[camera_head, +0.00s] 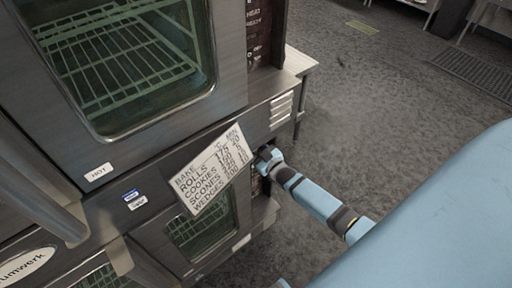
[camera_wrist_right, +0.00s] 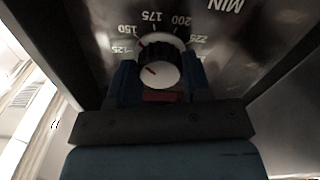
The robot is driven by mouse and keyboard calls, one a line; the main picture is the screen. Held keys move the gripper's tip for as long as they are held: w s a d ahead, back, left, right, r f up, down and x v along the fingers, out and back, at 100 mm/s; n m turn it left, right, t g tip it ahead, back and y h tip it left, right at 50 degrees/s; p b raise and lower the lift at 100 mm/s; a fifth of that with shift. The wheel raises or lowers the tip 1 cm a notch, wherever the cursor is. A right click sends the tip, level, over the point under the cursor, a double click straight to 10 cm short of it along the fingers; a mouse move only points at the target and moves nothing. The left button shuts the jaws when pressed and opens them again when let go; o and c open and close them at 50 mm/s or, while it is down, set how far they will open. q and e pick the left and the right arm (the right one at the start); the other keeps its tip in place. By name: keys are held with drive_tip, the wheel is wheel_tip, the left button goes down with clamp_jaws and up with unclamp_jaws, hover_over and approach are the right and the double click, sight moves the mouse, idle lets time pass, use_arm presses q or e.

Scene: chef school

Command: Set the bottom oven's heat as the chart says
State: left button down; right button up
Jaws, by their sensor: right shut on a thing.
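The chart (camera_head: 212,170) is a pale card on the oven front, tilted in the head view. It has the heading BAKE, columns for °C and MIN, and rows for rolls, cookies, scones and wedges; its figures are too small to read surely. The bottom oven (camera_head: 208,228) is partly behind the card. Its heat knob (camera_wrist_right: 160,74), with a white face and red mark, shows in the right wrist view. The mark points up-left, toward the 125–150 side; the exact setting is unclear. My right gripper (camera_wrist_right: 158,82) is shut on the knob, one finger each side. My left gripper is out of view.
The top oven's glass door (camera_head: 125,60) with wire racks is shut above. A HOT label (camera_head: 99,172) and door handles are at the left. A dial scale (camera_wrist_right: 154,29) from about 125 to 225 surrounds the knob. Open grey floor (camera_head: 385,95) lies to the right.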

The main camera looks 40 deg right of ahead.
idle(0.3)
drive_tip(key=o, duration=0.9)
drive_tip(key=s, duration=0.9)
drive_tip(key=s+d, duration=0.1)
drive_tip(key=s, duration=0.3)
drive_tip(key=shift+s, duration=0.4)
